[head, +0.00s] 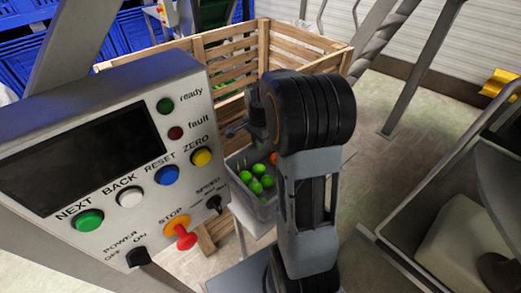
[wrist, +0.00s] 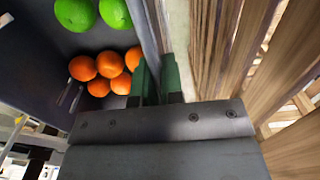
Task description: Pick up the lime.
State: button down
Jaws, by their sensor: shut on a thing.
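Green limes lie in a grey bin; in the head view several limes (head: 257,186) show, and in the wrist view two limes (wrist: 75,14) are at the top left. My gripper (wrist: 160,82) has dark green fingers on either side of the bin's wall (wrist: 149,35) and appears shut on that wall. No lime is between the fingers; the limes are apart from them. In the head view my gripper (head: 240,128) is partly hidden behind my arm, above the bin's far end.
Several oranges (wrist: 112,65) lie in the bin beside the left finger. A wooden slatted crate (head: 225,50) stands behind the bin, and its slats (wrist: 235,45) are close on the right in the wrist view. A control panel (head: 110,150) stands at the left.

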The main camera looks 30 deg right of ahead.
jog(key=r+p, duration=0.1)
jog(key=r, duration=0.5)
jog(key=shift+d+p, duration=0.2)
jog(key=shift+p, duration=0.2)
jog(key=shift+w+d+r+p, duration=0.1)
jog(key=shift+d+r+p, duration=0.15)
jog(key=shift+p, duration=0.5)
jog(key=shift+d+r+p, duration=0.15)
jog(key=shift+d+p, duration=0.1)
jog(key=shift+p, duration=0.7)
jog(key=shift+d+f+p, duration=0.2)
jog(key=shift+f+p, duration=0.25)
jog(key=shift+p, duration=0.15)
jog(key=p, duration=0.1)
send_over(263, 160)
jog(key=shift+w+d+f, duration=0.1)
jog(key=shift+w+f, duration=0.05)
jog(key=shift+f, duration=4.8)
jog(key=shift+f, duration=0.1)
jog(key=c, duration=1.2)
grip_release()
jog(key=shift+c, duration=0.2)
